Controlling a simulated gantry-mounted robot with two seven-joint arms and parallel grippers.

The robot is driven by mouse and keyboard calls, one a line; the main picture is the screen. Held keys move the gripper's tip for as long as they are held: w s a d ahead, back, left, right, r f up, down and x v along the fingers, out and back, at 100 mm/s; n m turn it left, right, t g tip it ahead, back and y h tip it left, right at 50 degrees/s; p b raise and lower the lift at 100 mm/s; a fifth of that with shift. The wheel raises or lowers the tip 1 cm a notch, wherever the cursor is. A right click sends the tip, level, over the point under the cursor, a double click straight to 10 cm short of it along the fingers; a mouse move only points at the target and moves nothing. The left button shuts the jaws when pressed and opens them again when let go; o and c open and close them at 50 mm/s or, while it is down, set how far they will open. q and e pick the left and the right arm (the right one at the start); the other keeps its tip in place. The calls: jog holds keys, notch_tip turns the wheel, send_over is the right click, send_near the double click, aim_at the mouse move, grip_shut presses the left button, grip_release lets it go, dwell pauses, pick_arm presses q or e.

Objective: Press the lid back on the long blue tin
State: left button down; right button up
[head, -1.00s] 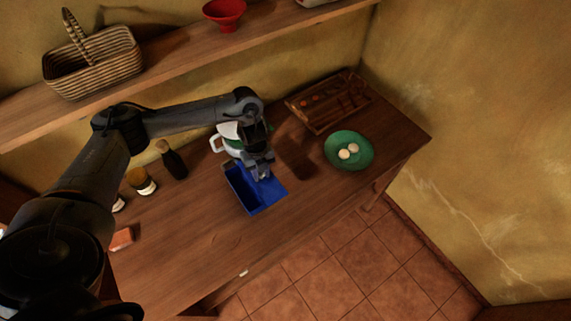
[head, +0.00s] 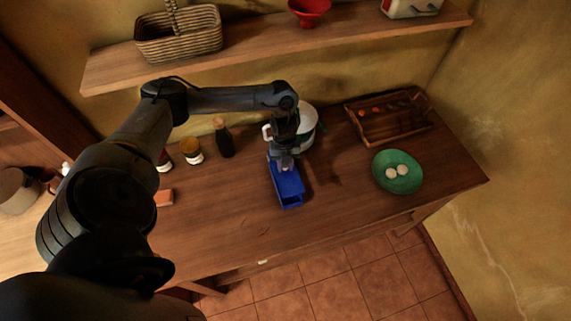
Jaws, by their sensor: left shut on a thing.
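The long blue tin (head: 292,205) stands on the wooden counter, its long side running away from me. Its blue lid (head: 287,183) lies over it, and little of the tin's inside shows, only a dark strip at the near end. I cannot tell whether the lid is seated or only resting above the rim. My left gripper (head: 284,166) is shut on the lid at its far end, pointing down; its fingertips are small and partly hidden. My right gripper is not in view.
A white and green mug-like vessel (head: 308,118) stands close behind my gripper. A dark bottle (head: 224,142) and a jar (head: 192,152) stand to the left. The counter in front of the tin is clear.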

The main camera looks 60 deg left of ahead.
aim_at(285, 174)
pick_arm(q)
jog(key=shift+f+b, duration=0.8)
jog(key=shift+f, duration=0.35)
jog(key=shift+f+b, duration=1.25)
jog(key=shift+f, duration=0.75)
jog(key=shift+f+p, duration=0.25)
jog(key=shift+p, duration=0.05)
jog(key=shift+f, duration=0.2)
dwell(0.9)
jog(key=shift+c, duration=1.7)
grip_release()
